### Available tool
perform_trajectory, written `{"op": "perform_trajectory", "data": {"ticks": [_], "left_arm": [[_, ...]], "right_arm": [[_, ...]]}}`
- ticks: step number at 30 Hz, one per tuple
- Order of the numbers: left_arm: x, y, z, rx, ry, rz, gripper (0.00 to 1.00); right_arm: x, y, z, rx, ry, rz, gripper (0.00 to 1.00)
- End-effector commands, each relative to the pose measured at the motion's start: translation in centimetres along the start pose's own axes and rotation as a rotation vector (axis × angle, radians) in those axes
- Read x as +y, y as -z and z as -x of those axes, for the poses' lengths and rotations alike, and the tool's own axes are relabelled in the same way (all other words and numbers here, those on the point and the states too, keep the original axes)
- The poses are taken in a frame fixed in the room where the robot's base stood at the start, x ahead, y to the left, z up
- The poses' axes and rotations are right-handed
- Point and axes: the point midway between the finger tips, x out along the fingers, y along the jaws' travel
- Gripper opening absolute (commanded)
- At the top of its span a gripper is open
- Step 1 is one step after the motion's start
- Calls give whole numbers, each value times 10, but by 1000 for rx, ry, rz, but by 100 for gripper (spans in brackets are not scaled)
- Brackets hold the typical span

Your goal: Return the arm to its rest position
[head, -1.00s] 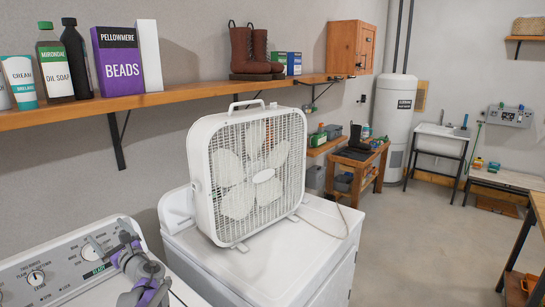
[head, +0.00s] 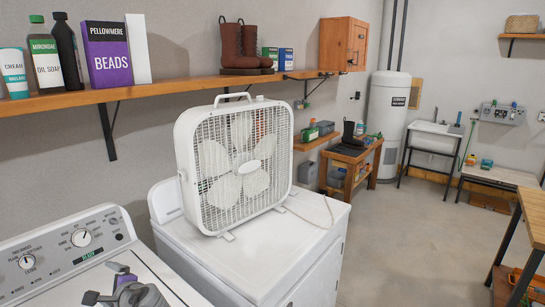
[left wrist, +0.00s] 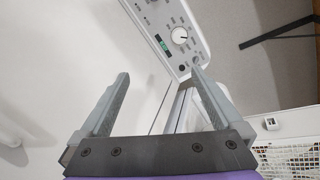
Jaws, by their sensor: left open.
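My left gripper (head: 98,283) is low at the left of the head view, over the white washer top (head: 160,278) and in front of its control panel (head: 70,250). Its grey fingers are spread apart. In the left wrist view both fingers of the gripper (left wrist: 159,74) are apart with nothing between them but the background. The control panel with its dial (left wrist: 179,36) shows beyond the fingertips there. Most of my left arm is outside the head view. My right gripper is not in view.
A white box fan (head: 235,165) stands on the white machine (head: 260,250) to the right of the washer. A wooden shelf (head: 160,94) with bottles, boxes and boots runs along the wall above. Open concrete floor (head: 410,240) lies to the right.

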Motion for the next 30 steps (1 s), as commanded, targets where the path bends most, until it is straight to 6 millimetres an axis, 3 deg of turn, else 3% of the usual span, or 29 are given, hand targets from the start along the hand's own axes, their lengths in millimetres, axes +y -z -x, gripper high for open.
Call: {"op": "perform_trajectory", "data": {"ticks": [1,9,15,21,27,30], "left_arm": [[29,3,21,48,-62,109,100],[168,34,135,249,-492,740,100],[251,60,213,307,-827,1089,100],[286,73,251,312,-1008,1244,100],[288,74,256,312,-1032,1264,100],[288,74,256,312,-1031,1263,86]], "right_arm": [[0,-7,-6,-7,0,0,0],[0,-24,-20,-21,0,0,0],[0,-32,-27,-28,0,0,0],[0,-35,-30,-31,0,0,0],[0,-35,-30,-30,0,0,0],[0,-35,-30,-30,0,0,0]]}}
